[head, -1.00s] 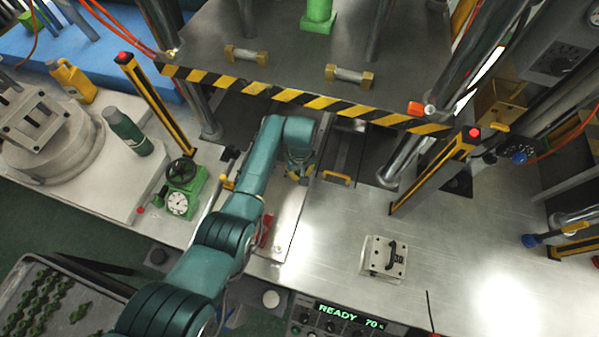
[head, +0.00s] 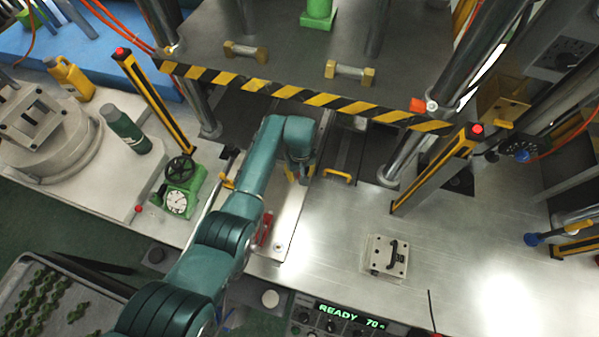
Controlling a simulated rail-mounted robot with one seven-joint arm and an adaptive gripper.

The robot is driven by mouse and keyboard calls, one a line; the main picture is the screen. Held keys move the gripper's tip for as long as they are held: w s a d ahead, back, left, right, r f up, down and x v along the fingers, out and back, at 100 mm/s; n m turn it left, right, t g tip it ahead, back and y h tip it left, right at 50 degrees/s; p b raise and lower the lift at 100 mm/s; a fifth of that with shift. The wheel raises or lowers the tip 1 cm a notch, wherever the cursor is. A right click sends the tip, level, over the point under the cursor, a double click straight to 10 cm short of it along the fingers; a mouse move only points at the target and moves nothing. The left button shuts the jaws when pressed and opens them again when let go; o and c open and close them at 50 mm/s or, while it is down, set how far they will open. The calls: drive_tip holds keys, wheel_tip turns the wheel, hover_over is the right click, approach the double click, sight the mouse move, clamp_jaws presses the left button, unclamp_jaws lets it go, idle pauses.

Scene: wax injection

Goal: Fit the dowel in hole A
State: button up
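My gripper (head: 298,175) is at the end of my teal arm, low over the metal plate in front of the press opening. The wrist and forearm cover most of it, so I cannot tell whether its fingers are open or shut. I cannot make out a dowel in or near it. Hole A cannot be made out, and no letter marks can be read. A small pale metal block (head: 376,266) with a black handle and small dark spots on top sits on the bench, to the right of my arm.
The striped front edge (head: 300,97) of the press's upper plate runs above and behind my gripper. Black-and-yellow posts (head: 155,100) stand at both sides. A green valve with a dial (head: 178,200) and a green bottle (head: 122,130) are on the left. The bench (head: 470,240) at right is mostly clear.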

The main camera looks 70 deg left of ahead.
drive_tip(key=shift+r, duration=0.1)
wheel_tip(320, 180, up, 12)
drive_tip(key=shift+d, duration=0.15)
idle(0.3)
idle(0.4)
